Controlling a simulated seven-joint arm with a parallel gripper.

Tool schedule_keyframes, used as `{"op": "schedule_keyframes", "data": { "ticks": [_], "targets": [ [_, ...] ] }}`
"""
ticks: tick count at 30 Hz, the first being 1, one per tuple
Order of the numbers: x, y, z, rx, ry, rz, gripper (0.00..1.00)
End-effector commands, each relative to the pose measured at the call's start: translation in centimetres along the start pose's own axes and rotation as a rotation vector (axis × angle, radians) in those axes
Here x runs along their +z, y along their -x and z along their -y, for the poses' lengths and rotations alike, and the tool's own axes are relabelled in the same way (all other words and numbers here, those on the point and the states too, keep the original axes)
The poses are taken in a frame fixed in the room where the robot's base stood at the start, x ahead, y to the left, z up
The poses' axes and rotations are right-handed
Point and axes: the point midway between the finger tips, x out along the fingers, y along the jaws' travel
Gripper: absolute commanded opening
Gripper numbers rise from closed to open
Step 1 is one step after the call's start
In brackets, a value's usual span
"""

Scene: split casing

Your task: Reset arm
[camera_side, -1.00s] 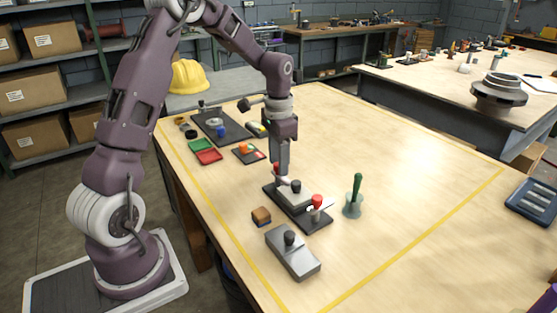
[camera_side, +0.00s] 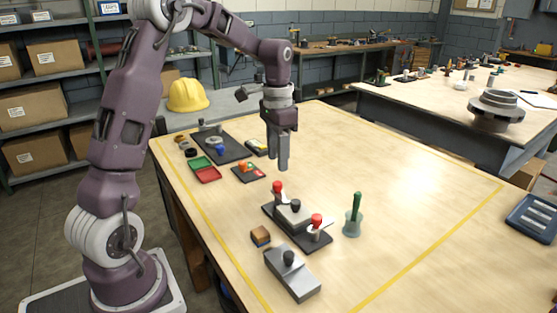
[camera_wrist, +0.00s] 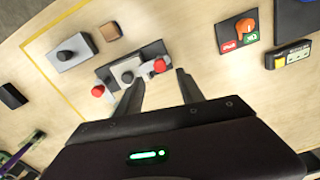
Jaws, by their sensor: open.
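My gripper (camera_side: 279,165) is open and empty, pointing down above the table, behind and above the dark fixture plate (camera_side: 272,209). On that plate sits a grey casing half with a black knob (camera_side: 295,206), between two red-knobbed clamps (camera_side: 277,188) and (camera_side: 317,220). A second grey casing half with a black knob (camera_side: 293,274) lies apart on the table near the front. In the wrist view my gripper's fingers (camera_wrist: 155,92) frame the right part of the fixture from above, with clear space between them and no object held.
A green-handled tool stands in a holder (camera_side: 353,221) right of the fixture. Red (camera_side: 208,175) and green (camera_side: 200,162) trays, a switch panel (camera_side: 249,173) and a dark mat (camera_side: 222,146) lie behind.

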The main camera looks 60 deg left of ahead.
Motion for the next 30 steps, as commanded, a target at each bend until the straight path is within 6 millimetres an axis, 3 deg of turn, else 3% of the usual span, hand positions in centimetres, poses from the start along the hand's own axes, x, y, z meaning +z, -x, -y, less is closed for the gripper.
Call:
{"op": "schedule_keyframes", "data": {
  "ticks": [2, 5, 9, 12, 15, 18, 21, 30],
  "targets": [
    [0.3, 1.0, -0.9, -0.013, 0.000, -0.013, 0.45],
    [2.2, 4.5, -4.6, -0.060, 0.013, -0.066, 0.45],
    [8.3, 9.2, -12.0, -0.117, 0.062, -0.211, 0.45],
    [13.3, 10.1, -16.1, -0.113, 0.104, -0.322, 0.45],
    [17.3, 9.6, -18.5, -0.086, 0.137, -0.411, 0.45],
    [19.7, 8.7, -19.8, -0.056, 0.159, -0.467, 0.45],
    [20.7, 8.2, -20.3, -0.041, 0.169, -0.489, 0.45],
    [20.8, 8.2, -20.3, -0.041, 0.171, -0.489, 0.45]
  ]
}}
